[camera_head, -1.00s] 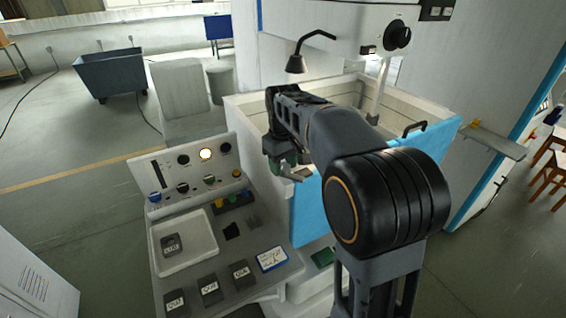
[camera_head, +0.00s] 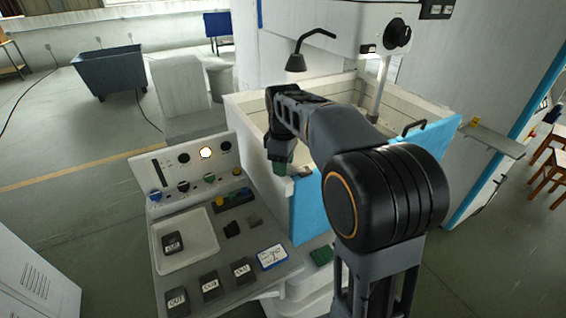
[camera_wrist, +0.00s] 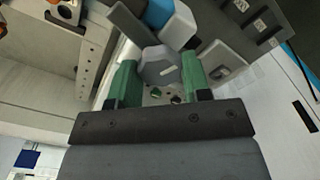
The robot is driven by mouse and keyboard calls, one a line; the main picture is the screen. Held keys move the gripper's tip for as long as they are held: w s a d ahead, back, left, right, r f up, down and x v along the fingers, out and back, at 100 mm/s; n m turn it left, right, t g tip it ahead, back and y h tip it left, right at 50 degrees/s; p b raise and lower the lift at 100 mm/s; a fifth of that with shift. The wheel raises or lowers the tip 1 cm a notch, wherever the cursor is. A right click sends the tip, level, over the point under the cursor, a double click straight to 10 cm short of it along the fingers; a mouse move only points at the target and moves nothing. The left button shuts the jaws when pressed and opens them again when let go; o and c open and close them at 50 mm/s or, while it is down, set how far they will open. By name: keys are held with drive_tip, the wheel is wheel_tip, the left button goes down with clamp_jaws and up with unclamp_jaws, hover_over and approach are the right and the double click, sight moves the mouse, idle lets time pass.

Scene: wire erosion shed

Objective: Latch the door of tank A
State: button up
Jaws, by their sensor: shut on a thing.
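The tank (camera_head: 245,112) is white and open at the top, with a light blue front door (camera_head: 310,205) that has a dark handle (camera_head: 414,128). My gripper (camera_head: 280,168) is at the tank's front left corner, by the door's left edge, pointing down. In the wrist view its green fingers (camera_wrist: 158,80) are closed on either side of a grey faceted latch knob (camera_wrist: 158,62) with a small white mark. A grey bar runs from the knob toward a blue piece (camera_wrist: 160,12). In the head view the latch is hidden by my gripper. I cannot tell whether the latch is engaged.
A control console (camera_head: 205,215) with a lit lamp, knobs and a tray stands left of the tank. A lamp on a bent arm (camera_head: 297,62) hangs over the tank. A grey bin (camera_head: 112,72) stands back left. A small shelf (camera_head: 492,138) juts out at right.

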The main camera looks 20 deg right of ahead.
idle(0.4)
drive_tip(key=o, duration=0.9)
drive_tip(key=shift+o, duration=0.2)
wheel_tip(320, 180, up, 14)
drive_tip(key=shift+f, duration=0.1)
